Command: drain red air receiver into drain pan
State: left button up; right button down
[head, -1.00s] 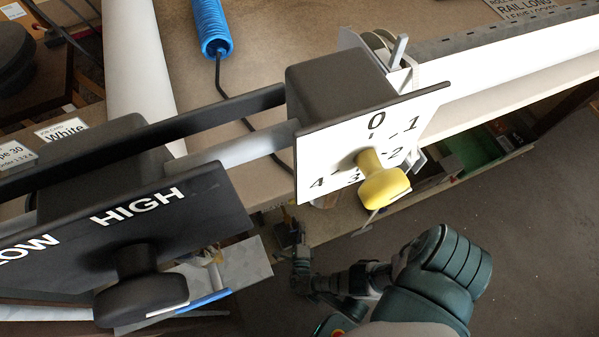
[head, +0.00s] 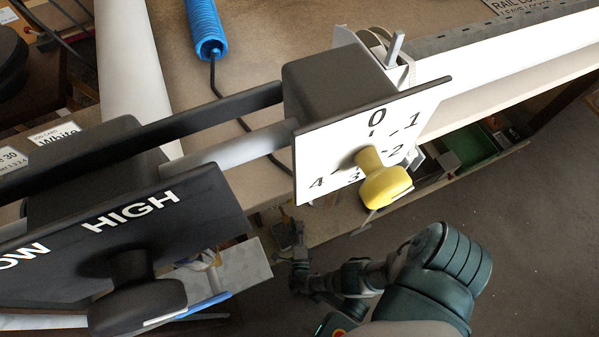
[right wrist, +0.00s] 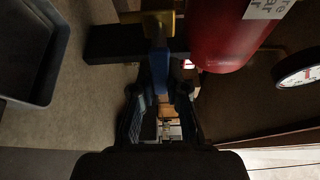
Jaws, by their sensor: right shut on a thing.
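The red air receiver (right wrist: 228,30) fills the upper right of the right wrist view, cut off by the top edge. Beside it is a brass fitting (right wrist: 160,20) with a blue lever (right wrist: 158,60) below it. My right gripper (right wrist: 162,78) is shut on the blue lever. In the head view, my right gripper (head: 291,240) is small, beyond the bench edge, and its grip is not clear there. A dark grey tray (right wrist: 58,55), which looks like the drain pan, lies at the left of the right wrist view, apart from the gripper. My left gripper is out of view.
A round gauge (right wrist: 300,72) is right of the receiver. In the head view, a white dial plate (head: 335,150) with a yellow knob (head: 384,186) and a black HIGH panel (head: 200,225) stand in front.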

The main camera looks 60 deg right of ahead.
jog(key=c, duration=1.2)
grip_release()
jog(key=shift+a+f, duration=0.1)
jog(key=shift+a, duration=0.1)
jog(key=shift+o, duration=0.2)
jog(key=v, duration=0.7)
jog(key=shift+a, duration=0.2)
jog(key=shift+s+f, duration=0.1)
